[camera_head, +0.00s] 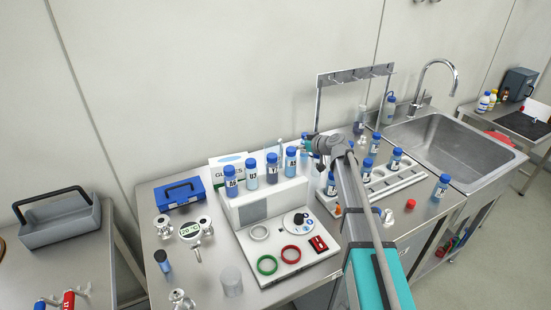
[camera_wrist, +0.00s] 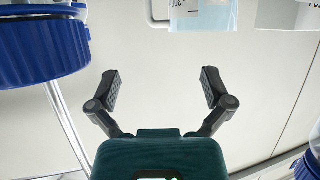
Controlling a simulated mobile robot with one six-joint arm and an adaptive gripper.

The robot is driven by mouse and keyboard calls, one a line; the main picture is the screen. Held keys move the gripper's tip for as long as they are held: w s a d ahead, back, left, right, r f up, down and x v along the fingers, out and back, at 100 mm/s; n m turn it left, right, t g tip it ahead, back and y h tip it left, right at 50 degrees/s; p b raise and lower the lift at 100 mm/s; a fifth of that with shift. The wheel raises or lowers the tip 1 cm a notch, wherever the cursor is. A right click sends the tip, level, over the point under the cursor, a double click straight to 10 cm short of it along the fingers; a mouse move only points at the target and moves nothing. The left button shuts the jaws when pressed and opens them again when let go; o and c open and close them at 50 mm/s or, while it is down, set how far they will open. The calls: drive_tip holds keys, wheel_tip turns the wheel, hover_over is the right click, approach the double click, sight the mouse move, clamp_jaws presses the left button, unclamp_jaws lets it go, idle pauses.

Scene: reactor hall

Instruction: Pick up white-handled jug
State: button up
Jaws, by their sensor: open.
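Several blue-capped bottles (camera_head: 271,167) stand on a white instrument (camera_head: 268,205). Others stand in a rack (camera_head: 395,184) right of my arm. A translucent cylinder (camera_head: 231,280), blue toolbox (camera_head: 180,192), glove box (camera_head: 232,163) and sink (camera_head: 440,145) are around. A metal hook rail (camera_head: 355,75) rises behind.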

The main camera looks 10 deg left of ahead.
sight(280, 141)
drive_tip(key=shift+b+x, duration=0.75)
drive_tip(key=shift+x, duration=1.7)
drive_tip(key=shift+b+x, duration=0.95)
drive_tip(key=shift+x, duration=1.65)
drive_tip(key=shift+s+a, duration=0.1)
drive_tip(key=shift+s, duration=0.05)
clamp_jaws()
